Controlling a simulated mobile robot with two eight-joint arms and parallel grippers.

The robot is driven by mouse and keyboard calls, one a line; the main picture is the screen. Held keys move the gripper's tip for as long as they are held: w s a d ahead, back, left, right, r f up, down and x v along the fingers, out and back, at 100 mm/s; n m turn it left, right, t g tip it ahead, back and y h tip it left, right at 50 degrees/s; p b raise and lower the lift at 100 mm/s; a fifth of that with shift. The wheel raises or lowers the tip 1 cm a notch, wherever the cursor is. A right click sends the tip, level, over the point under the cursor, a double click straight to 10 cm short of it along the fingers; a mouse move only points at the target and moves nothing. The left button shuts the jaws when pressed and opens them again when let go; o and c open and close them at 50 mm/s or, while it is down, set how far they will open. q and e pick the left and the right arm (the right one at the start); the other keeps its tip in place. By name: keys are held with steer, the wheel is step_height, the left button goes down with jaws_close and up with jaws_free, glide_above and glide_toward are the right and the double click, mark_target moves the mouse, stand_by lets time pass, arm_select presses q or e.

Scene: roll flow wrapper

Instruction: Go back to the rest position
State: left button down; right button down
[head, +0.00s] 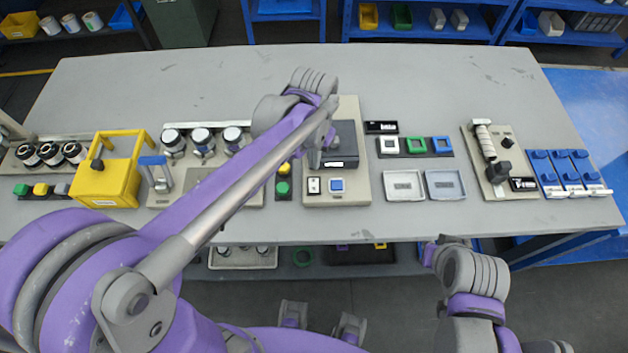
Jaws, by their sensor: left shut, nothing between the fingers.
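My left arm reaches from the lower left across the table. Its gripper (322,140) points down over the dark box of a beige device (347,187) near the middle. It is shut and empty; whether it touches the box cannot be told. My right arm is folded at the lower right, in front of the table's front edge. Only a small part of the right gripper (433,253) shows there, and its fingers are not clear.
The grey table (420,90) is clear along its back half. Blue shelves (425,28) stand behind.

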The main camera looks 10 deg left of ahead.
stand_by(0.5)
arm_select(q)
steer(key=s+a+f+n+t, duration=0.1)
steer(key=s+a+t, duration=0.4)
steer(key=s, duration=0.9)
steer(key=shift+a+n, duration=0.8)
steer(key=shift+n, duration=0.1)
